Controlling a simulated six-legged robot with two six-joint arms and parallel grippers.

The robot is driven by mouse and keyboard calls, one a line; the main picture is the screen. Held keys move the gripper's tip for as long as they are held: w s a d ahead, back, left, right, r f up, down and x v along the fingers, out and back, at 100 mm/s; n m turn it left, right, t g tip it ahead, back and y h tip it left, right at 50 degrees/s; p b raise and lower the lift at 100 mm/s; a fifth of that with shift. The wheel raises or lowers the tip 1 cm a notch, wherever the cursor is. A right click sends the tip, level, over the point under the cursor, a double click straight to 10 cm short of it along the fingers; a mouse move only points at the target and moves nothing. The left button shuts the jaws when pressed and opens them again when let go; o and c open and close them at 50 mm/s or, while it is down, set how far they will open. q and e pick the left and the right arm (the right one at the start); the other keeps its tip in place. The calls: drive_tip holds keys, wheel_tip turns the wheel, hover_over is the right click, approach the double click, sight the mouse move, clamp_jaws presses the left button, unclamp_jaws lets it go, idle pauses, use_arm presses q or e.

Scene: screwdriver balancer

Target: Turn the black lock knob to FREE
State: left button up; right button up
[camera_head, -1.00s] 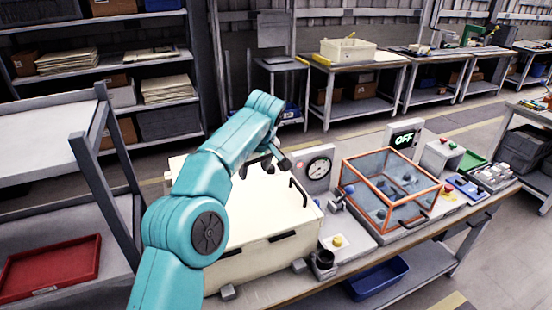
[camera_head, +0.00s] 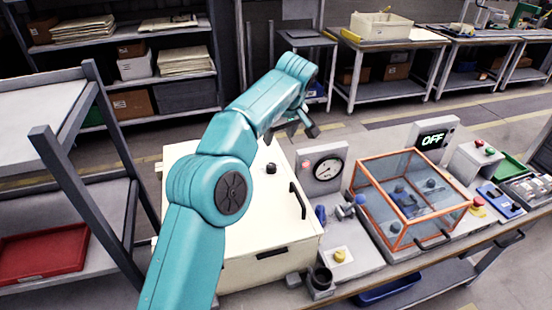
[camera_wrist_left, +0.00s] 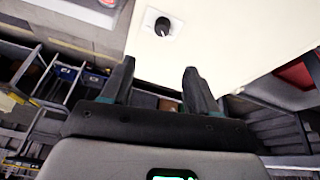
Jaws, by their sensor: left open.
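The black knob (camera_head: 271,168) sits on the top of the cream box (camera_head: 262,245), near its back edge. It has a light mark. In the left wrist view the knob (camera_wrist_left: 163,27) shows on the pale box top, ahead of the fingertips and apart from them. My left gripper (camera_head: 302,126) is raised beyond the back of the box, above and to the right of the knob in the picture. In the left wrist view the gripper (camera_wrist_left: 158,74) is open, with nothing between its fingers. I cannot read any label by the knob. My right gripper is out of view.
A dial gauge (camera_head: 329,169) stands right of the box. Farther right are an orange-framed clear case (camera_head: 404,240) and a display reading OFF (camera_head: 432,138). A dark shelf frame (camera_head: 95,180) is at left.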

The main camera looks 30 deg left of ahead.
use_arm(q)
drive_tip(key=p, duration=0.3)
approach(271, 166)
drive_tip(key=x, duration=0.9)
drive_tip(key=shift+w+a, duration=0.1)
drive_tip(key=shift+a, duration=0.05)
drive_tip(key=shift+d+r, duration=0.25)
drive_tip(key=shift+d, duration=0.05)
drive_tip(key=shift+c, duration=0.3)
drive_tip(key=shift+a, duration=0.1)
drive_tip(key=c, duration=1)
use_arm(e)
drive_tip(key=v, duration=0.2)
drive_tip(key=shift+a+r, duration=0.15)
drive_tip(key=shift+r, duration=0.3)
